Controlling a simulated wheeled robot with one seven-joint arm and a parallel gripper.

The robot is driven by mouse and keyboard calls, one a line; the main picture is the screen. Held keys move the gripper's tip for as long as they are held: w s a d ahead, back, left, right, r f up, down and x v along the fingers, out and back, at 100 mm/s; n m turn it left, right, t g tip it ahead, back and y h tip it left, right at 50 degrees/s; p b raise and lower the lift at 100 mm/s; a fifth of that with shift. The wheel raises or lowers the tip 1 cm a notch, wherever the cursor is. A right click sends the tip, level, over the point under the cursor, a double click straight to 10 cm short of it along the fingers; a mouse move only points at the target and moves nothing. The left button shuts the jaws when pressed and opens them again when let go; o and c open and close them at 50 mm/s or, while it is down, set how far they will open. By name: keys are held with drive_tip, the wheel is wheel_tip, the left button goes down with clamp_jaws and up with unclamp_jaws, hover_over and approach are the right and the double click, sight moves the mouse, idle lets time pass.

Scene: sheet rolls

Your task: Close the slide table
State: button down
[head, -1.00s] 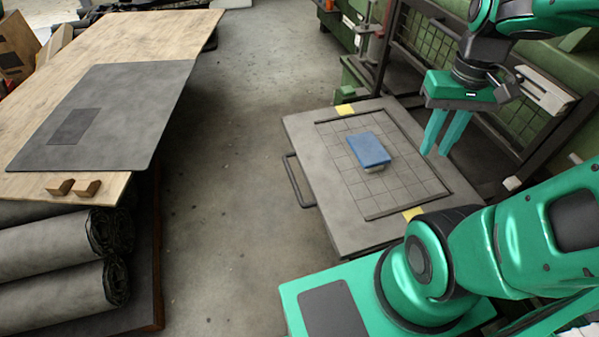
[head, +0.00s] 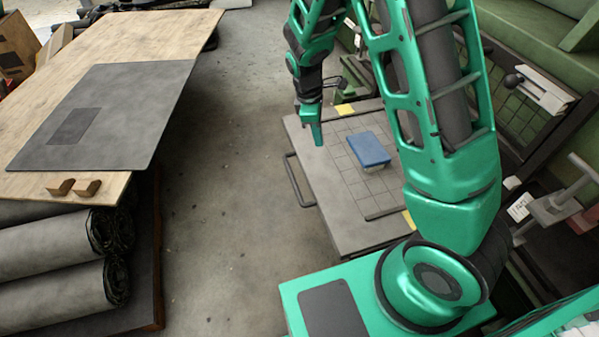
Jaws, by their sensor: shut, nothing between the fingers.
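The slide table (head: 348,222) is a flat grey platform with a recessed grid panel and yellow corner marks. It sticks out from the green machine, and a dark bar handle (head: 293,180) runs along its left edge. A blue block (head: 370,149) with a paler underside lies on the grid. My gripper (head: 316,138) points down over the far left part of the slide table, right of and beyond the handle. Its fingers are shut and empty. My arm hides the table's right part and where it meets the machine.
A wooden table (head: 130,55) with a dark sheet (head: 130,125) and two small wooden blocks stands at the left. Dark rolls (head: 55,285) lie beneath it. The concrete floor (head: 220,200) between it and the slide table is clear. The green machine (head: 560,25) is at the right.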

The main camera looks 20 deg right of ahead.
drive_tip(key=w+a+f+n, duration=0.3)
drive_tip(key=a+f+n, duration=0.2)
drive_tip(key=a+f, duration=0.3)
drive_tip(key=d+f, duration=0.3)
drive_tip(key=f, duration=0.7)
drive_tip(key=shift+d+f+h, duration=0.25)
drive_tip(key=shift+d+h, duration=0.05)
